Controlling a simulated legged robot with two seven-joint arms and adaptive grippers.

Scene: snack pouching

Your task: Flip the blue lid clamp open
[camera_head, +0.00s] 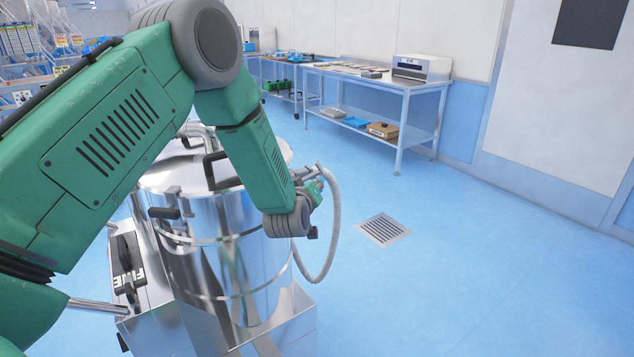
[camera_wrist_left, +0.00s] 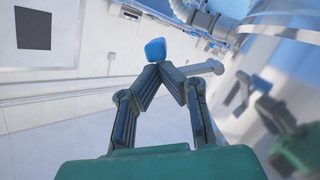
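The steel drum (camera_head: 222,225) with its round lid (camera_head: 160,178) stands under my left arm in the head view. In the left wrist view a blue clamp end (camera_wrist_left: 155,50) shows right at the tips of my left gripper (camera_wrist_left: 160,70). A grey bar (camera_wrist_left: 205,68) runs right from behind the tips to a rounded end. The fingers are drawn together in a V, and their tips look shut on the clamp; the exact contact is hidden. In the head view my wrist is at the drum's right side, and the blue clamp is not visible. My right gripper is out of view.
A grey hose (camera_head: 335,220) hangs by the drum's right side, close to my left wrist. Dark handles (camera_head: 213,170) stick up from the lid. A steel table (camera_head: 400,90) stands at the back. The blue floor (camera_head: 470,260) to the right is clear apart from a drain grate (camera_head: 383,230).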

